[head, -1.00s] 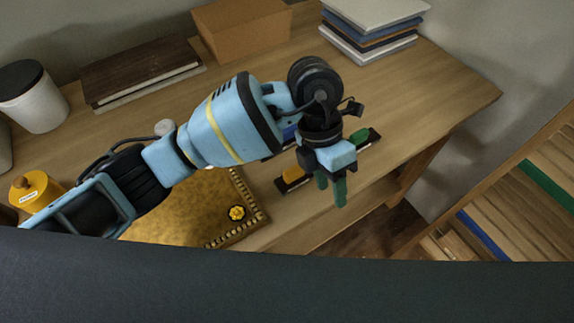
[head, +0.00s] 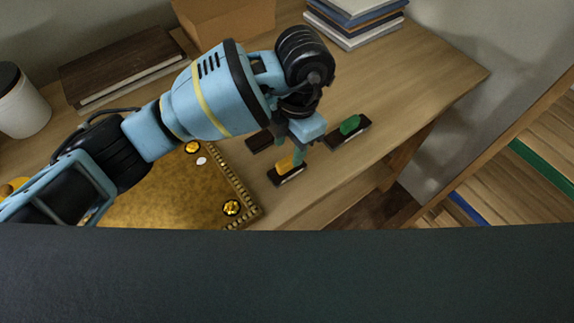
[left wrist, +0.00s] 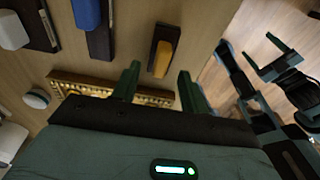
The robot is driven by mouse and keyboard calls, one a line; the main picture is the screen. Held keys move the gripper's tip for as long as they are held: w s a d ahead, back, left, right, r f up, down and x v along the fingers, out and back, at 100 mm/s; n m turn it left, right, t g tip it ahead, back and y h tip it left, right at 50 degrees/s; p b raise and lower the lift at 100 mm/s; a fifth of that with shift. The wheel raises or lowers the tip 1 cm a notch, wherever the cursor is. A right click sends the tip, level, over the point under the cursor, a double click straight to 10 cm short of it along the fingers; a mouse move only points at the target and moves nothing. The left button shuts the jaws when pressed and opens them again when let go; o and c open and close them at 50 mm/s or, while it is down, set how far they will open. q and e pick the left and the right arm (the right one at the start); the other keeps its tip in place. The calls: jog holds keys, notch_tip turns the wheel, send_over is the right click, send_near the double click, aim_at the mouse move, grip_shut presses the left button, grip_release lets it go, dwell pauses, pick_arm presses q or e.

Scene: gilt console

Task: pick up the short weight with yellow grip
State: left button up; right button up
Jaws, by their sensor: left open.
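The weight with yellow grip (head: 288,166) lies on the desk near its front edge, a yellow handle on a short dark base. My left gripper (head: 290,151) is open just above and behind it in the head view and partly covers it. In the left wrist view the yellow-grip weight (left wrist: 163,56) shows whole, ahead of the left fingertips (left wrist: 159,76) and between their lines. Nothing is between the fingers. At the right of the left wrist view, part of my right arm shows, with what looks like its gripper (left wrist: 275,57).
A green-grip weight (head: 350,125) lies to the right. A blue-grip weight (left wrist: 88,14) and a white-grip one (left wrist: 12,30) show in the left wrist view. A gold-rimmed board (head: 246,191) is close on the left. Books (head: 357,20) and a box (head: 228,20) stand behind.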

aim_at(287, 160)
pick_arm(q)
jog(key=shift+s+a+f, duration=0.15)
jog(key=shift+s+f, duration=0.05)
jog(key=shift+f, duration=1)
jog(key=shift+s+a+f, duration=0.1)
jog(key=shift+s+f, duration=0.05)
jog(key=shift+f, duration=1)
jog(key=shift+c, duration=0.4)
grip_shut()
